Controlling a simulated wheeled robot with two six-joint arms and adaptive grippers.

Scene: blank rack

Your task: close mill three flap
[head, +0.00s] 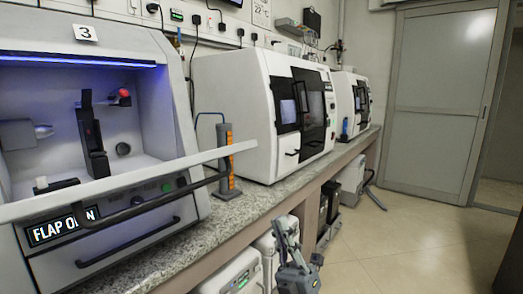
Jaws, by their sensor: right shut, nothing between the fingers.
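Mill three (190,110), a white and grey machine with a "3" label (86,32), stands at the left of the head view. Its flap (150,172) is open, folded down and sticking out in front of the lit chamber. A dark bar handle (150,207) runs along the flap and partly covers the display (62,227), which appears to read "FLAP OPEN". My right gripper (287,235) is at the bottom centre, shut and empty, low in front of the bench and apart from the flap, to its lower right. My left gripper is not in view.
The stone bench (240,205) carries a grey and orange holder (225,160) beside the flap's right end. Two more white machines (235,105) (345,85) stand farther along. White boxes (245,275) stand under the bench. The floor (400,240) at right is clear up to a grey door (437,110).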

